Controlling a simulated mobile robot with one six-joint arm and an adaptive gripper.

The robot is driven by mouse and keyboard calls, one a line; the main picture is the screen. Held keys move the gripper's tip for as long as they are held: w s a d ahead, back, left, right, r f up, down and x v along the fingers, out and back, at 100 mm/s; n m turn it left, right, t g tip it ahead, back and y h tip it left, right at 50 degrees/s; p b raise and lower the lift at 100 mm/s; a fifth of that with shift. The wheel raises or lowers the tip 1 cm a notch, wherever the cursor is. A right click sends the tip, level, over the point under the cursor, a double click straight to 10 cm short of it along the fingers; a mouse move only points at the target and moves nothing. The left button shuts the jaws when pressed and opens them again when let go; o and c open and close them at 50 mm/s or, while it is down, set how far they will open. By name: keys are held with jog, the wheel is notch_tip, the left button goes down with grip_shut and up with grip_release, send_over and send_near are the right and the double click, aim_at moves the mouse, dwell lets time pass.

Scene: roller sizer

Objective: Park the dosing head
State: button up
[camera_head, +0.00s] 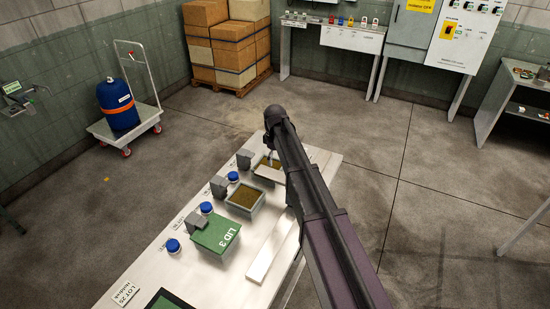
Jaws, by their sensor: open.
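No part is clearly recognisable as the dosing head. On the white bench (150,268), two open grey bins (245,197) (270,170) hold brown material. A green lid marked LID 3 (216,234) covers the nearest position. Dark grey blocks (244,159) (219,186) (195,220) stand beside these positions. A pale plate-like piece lies over the far bin, partly behind my arm; I cannot tell what it is. My dark arm reaches from the lower right to the far end of the bench. My gripper is not visible, hidden by the arm.
Blue-capped jars (173,246) (207,208) (233,177) line the bench's left side. A pale strip (272,248) lies on its right. A trolley (127,124) carries a blue drum (117,104). Stacked cartons (226,45) stand at the back. The floor around the bench is clear.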

notch_tip(320, 180, up, 7)
jog(key=p, duration=0.6)
dwell(0.6)
jog(key=shift+f, duration=0.1)
dwell(0.4)
jog(key=s+d+f+m+b, duration=0.3)
jog(key=s+d+m, duration=0.3)
jog(key=s+d, duration=0.3)
jog(key=s+d+f+m+b, duration=0.4)
jog(key=s+d, duration=0.6)
jog(key=s, duration=0.8)
jog(key=m, duration=0.2)
jog(key=shift+s+f+m, duration=0.2)
jog(key=shift+f+m, duration=0.1)
jog(key=shift+m, duration=0.1)
jog(key=shift+d, duration=0.1)
